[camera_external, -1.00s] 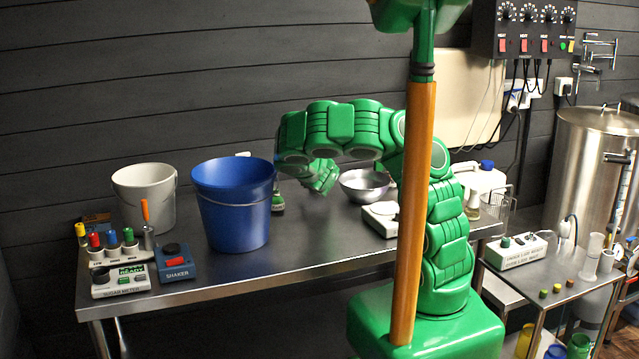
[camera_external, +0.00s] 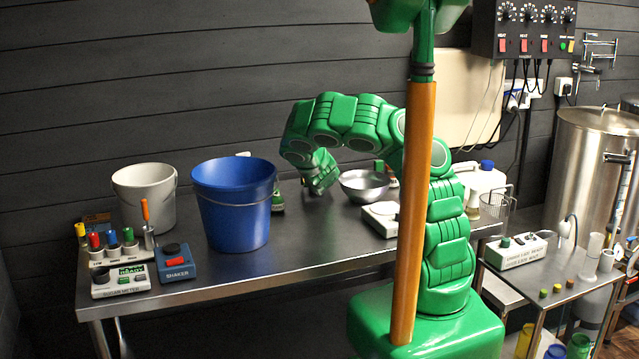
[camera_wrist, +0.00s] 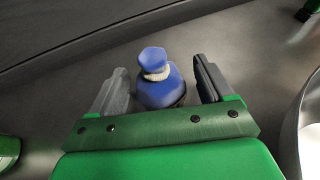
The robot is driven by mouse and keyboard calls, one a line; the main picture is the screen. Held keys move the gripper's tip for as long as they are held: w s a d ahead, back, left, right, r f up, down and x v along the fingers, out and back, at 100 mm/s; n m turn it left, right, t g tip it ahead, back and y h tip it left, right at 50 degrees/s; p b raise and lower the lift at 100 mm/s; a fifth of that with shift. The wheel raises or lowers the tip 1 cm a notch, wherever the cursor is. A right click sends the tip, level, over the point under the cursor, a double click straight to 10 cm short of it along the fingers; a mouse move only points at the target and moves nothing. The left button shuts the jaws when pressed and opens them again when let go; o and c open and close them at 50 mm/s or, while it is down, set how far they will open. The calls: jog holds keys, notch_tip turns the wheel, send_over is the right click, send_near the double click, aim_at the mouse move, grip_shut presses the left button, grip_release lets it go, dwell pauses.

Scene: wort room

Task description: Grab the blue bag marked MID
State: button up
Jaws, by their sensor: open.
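A blue bag (camera_wrist: 163,88) with a tied neck and a pale cord stands on the steel table in the wrist view. It stands between the two open fingers of my gripper (camera_wrist: 159,88), with gaps on both sides. No marking on the bag is readable from above. In the external view my gripper (camera_external: 322,188) points down at the table, left of the metal bowl, and the blue bag is hidden there.
A metal bowl (camera_external: 364,186) stands close on the right of my gripper. A green item (camera_external: 278,198) is on its left, beside a large blue bucket (camera_external: 236,212). A white scale (camera_external: 382,218) is to the right.

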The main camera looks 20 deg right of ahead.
jog(key=shift+x, duration=1.15)
jog(key=shift+c, duration=0.3)
jog(key=c, duration=1)
jog(key=shift+r, duration=0.2)
